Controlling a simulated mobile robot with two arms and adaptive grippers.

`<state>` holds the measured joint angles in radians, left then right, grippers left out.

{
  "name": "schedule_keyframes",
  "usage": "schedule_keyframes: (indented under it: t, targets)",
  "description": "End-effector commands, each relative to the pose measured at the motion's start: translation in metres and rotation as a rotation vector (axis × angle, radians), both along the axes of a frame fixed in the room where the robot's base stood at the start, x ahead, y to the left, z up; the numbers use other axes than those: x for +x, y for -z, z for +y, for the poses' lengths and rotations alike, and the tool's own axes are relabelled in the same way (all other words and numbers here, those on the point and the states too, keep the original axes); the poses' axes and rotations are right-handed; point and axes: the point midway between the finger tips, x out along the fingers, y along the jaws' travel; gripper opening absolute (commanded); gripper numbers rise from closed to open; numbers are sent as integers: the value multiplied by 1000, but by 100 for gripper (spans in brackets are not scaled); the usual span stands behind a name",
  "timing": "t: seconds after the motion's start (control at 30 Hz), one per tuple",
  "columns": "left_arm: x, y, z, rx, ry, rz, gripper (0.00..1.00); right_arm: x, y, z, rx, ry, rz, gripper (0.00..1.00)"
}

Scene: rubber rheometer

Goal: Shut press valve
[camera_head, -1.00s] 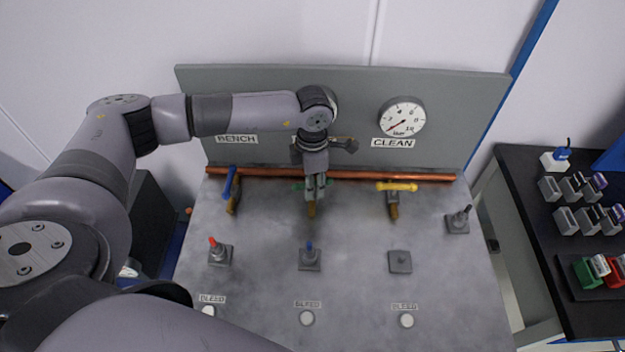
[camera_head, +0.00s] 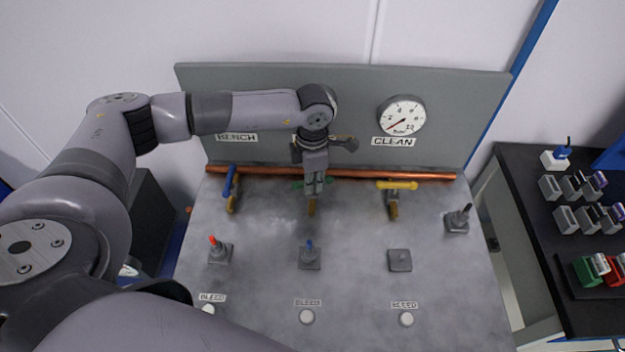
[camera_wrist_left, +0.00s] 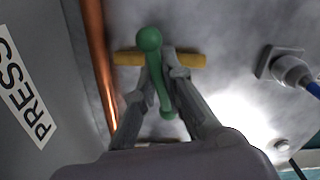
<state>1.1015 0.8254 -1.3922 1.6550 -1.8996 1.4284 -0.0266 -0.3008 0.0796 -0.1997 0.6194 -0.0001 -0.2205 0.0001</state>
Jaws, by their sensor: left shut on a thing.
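The press valve has a green lever handle, seen between my left gripper's fingers in the left wrist view (camera_wrist_left: 157,75). Its brass body (camera_wrist_left: 190,60) lies across behind the handle there. The PRESS label (camera_wrist_left: 25,95) is beside it. In the head view my left gripper (camera_head: 314,188) reaches down over the middle valve on the copper pipe and hides most of it. A bit of the green handle (camera_head: 298,184) shows beside the fingers. The left gripper is shut on the green handle. My right gripper is not in view.
A blue lever (camera_head: 230,182) on the left valve stands along its body; a yellow lever (camera_head: 397,185) on the right valve lies along the copper pipe (camera_head: 350,173). Toggles, including a blue-tipped one (camera_head: 309,255), stand in front. A gauge (camera_head: 402,117) is on the back panel.

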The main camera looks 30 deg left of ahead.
Motion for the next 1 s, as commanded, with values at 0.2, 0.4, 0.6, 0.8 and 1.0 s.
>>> schedule_keyframes:
  t: [0.2,0.4,0.6,0.8,1.0]
  targets:
    - [1,6,0,-1,120,-3,0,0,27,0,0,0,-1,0]
    - [1,3,0,-1,250,-2,0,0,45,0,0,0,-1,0]
    - [0,-1,0,-1,288,-2,0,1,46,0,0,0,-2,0]
    - [0,-1,0,0,287,-1,0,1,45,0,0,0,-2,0]
    - [0,-1,0,0,286,-1,22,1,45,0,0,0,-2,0]
